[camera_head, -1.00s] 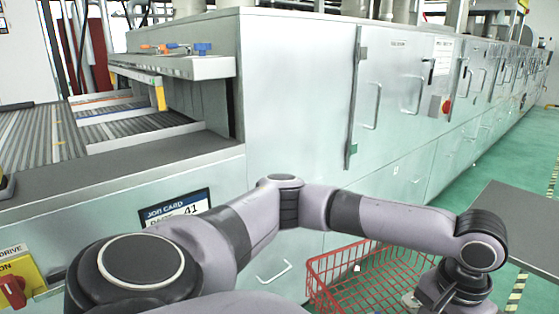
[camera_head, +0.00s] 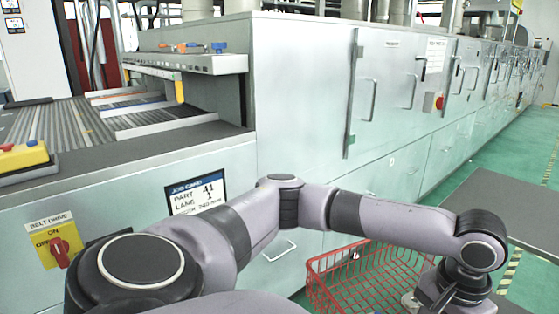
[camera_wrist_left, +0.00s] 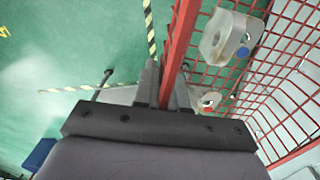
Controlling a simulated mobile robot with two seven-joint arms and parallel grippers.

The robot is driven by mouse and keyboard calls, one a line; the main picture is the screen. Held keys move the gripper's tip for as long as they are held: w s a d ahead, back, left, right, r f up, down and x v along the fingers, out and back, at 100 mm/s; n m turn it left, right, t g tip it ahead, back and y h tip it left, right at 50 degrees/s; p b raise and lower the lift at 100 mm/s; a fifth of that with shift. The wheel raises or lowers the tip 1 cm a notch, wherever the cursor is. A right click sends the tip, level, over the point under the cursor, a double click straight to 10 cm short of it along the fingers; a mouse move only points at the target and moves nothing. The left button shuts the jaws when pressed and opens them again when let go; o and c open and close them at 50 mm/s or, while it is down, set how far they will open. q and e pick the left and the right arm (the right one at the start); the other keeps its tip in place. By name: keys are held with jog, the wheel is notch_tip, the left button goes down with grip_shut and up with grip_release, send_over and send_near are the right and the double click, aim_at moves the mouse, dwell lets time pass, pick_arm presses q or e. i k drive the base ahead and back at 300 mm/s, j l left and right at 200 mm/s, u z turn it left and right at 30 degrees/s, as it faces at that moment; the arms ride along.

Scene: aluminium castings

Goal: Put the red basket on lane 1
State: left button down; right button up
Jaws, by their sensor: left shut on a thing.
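The red wire basket (camera_head: 340,268) hangs low at the bottom of the head view, with grey metal castings inside. My left arm crosses the head view to the right; its gripper is mostly cut off by the bottom edge. In the left wrist view the left gripper (camera_wrist_left: 166,88) is shut on the red basket's rim (camera_wrist_left: 180,45), and a casting (camera_wrist_left: 226,38) lies behind the wires. The ribbed conveyor belt (camera_head: 45,125) is at the left, divided by rails. A job card (camera_head: 197,192) reads part 41, lane 1. My right gripper is not in view.
A long pale-green machine (camera_head: 300,110) runs away to the right. A belt drive switch (camera_head: 55,245) and a yellow box with a red button (camera_head: 22,155) are at the left. A dark grey table top (camera_head: 490,220) stands right of the basket. Green floor lies beyond.

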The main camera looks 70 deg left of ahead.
aim_at(120, 128)
jog(key=k+l+u, duration=0.25)
jog(key=i+l+u, duration=0.1)
jog(key=u, duration=0.75)
